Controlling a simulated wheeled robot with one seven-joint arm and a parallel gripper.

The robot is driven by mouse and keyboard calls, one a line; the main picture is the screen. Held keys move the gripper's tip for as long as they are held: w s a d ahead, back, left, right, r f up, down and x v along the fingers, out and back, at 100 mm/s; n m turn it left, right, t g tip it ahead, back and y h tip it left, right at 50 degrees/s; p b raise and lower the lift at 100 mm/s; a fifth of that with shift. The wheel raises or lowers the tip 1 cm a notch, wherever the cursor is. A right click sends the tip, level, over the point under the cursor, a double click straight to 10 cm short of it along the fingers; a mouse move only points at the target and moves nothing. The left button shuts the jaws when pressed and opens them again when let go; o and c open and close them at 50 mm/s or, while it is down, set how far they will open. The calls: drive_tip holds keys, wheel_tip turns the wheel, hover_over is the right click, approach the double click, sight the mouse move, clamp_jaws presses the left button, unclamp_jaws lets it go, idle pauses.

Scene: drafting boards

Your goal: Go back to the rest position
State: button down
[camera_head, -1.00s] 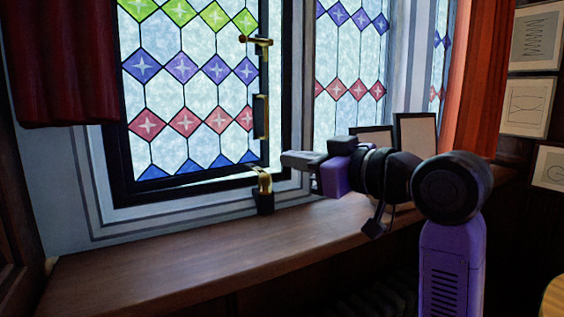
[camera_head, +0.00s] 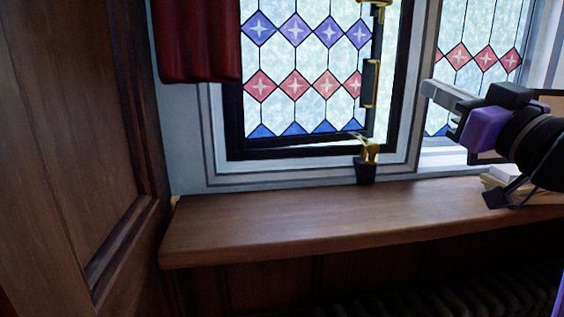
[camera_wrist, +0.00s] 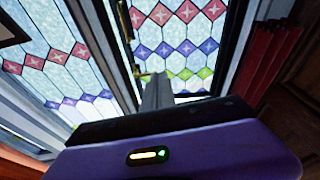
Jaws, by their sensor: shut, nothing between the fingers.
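My gripper (camera_head: 447,95) is at the right of the head view, raised above the wooden sill and in front of the window. It is shut and empty, its fingers pointing left. In the wrist view my gripper (camera_wrist: 156,92) shows its closed fingers in front of the leaded window, touching nothing that I can see. The stained-glass window (camera_head: 310,60) has blue and red diamonds and a dark frame.
The wooden sill (camera_head: 260,220) is mostly clear. A white item (camera_head: 503,174) lies under my arm at the right. A red curtain (camera_head: 197,45) hangs at the upper left, beside a wood panel (camera_head: 60,130). A dark radiator (camera_head: 450,295) is below the sill.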

drive_tip(key=s+d+f+m+t+h, duration=0.1)
drive_tip(key=s+f+m+h, duration=0.4)
drive_tip(key=f, duration=0.8)
drive_tip(key=s+d+f+m+t+h, duration=0.1)
drive_tip(key=s+f+m+h, duration=0.15)
drive_tip(key=s+f, duration=0.75)
drive_tip(key=s+a+f+n+g+y, duration=0.1)
drive_tip(key=s+a+f+g, duration=0.2)
drive_tip(key=s+f, duration=0.9)
drive_tip(key=s+a+f+n+g+y, duration=0.1)
drive_tip(key=s+a+f+n+g, duration=0.1)
drive_tip(key=s+f, duration=1)
drive_tip(key=s+a+g, duration=0.1)
drive_tip(key=s+g, duration=0.1)
drive_tip(key=s, duration=0.2)
drive_tip(key=shift+s+a+f, duration=0.15)
drive_tip(key=shift+a, duration=0.1)
